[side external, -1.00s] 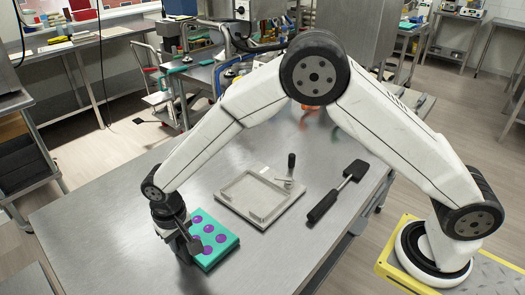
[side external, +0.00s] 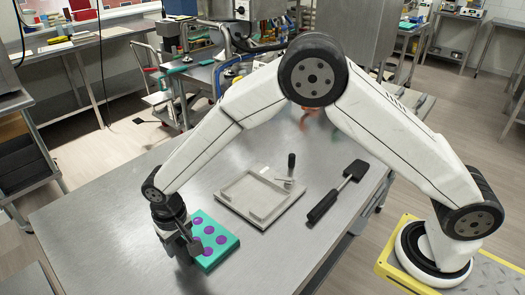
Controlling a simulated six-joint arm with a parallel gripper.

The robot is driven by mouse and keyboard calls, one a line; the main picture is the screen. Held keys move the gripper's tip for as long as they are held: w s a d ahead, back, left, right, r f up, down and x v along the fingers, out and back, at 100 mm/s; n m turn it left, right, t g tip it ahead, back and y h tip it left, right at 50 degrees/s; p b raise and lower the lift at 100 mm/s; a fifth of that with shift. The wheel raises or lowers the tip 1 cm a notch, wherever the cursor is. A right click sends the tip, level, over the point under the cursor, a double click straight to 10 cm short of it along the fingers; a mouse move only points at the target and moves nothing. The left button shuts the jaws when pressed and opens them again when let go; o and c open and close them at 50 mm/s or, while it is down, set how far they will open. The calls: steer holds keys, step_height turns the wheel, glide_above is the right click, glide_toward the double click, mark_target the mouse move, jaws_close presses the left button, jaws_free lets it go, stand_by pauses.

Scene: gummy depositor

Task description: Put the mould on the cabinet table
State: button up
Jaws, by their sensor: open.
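The mould (side external: 222,243) is a flat teal block with several round purple spots on top. It lies near the front of the steel table (side external: 110,215). My gripper (side external: 188,252) points down at the mould's left edge, with its fingers partly overlapping that edge in the picture. It is open. I cannot tell whether a finger touches the mould or whether the mould sits between the fingers. Which surface is the cabinet table is not clear from this view.
A grey tray-like frame with a clamp handle (side external: 235,205) lies right of the mould. A black scraper (side external: 325,204) lies further right. Behind stands another workbench (side external: 200,75) with several items. The table's left part is bare.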

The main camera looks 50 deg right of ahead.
step_height(320, 180, up, 12)
steer(key=shift+r, duration=0.15)
stand_by(0.6)
stand_by(0.4)
steer(key=s+d+t, duration=0.1)
steer(key=s+d, duration=0.2)
steer(key=d, duration=0.5)
steer(key=s+d, duration=0.3)
steer(key=d, duration=0.5)
steer(key=s+d+f+t, duration=0.1)
steer(key=s+d+f, duration=0.1)
steer(key=s+d, duration=0.7)
steer(key=shift+s+d+f+t, duration=0.2)
steer(key=shift+s+f+t, duration=0.15)
steer(key=shift+s, duration=0.1)
